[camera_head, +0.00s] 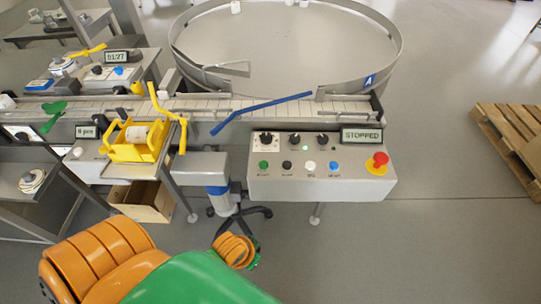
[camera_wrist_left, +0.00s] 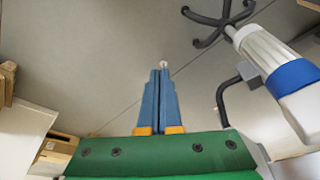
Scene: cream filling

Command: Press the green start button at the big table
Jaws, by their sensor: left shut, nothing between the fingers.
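The green button (camera_head: 263,164) is at the left end of the lower button row on the grey control panel (camera_head: 349,186). The panel stands at the near side of the big round table (camera_head: 290,40), and its display (camera_head: 361,135) reads STOPPED. My left arm, green and orange, fills the lower left of the head view, below the panel; its fingertips do not show there. In the left wrist view my left gripper (camera_wrist_left: 163,68) has its two blue fingers together, empty, over the grey floor and apart from any button. The panel is not visible there. My right gripper is in neither view.
A white column with a blue band (camera_head: 217,191) on a dark star base stands left of the panel. A red knob on yellow (camera_head: 377,163) is at the panel's right end. A conveyor (camera_head: 200,105) runs behind it.

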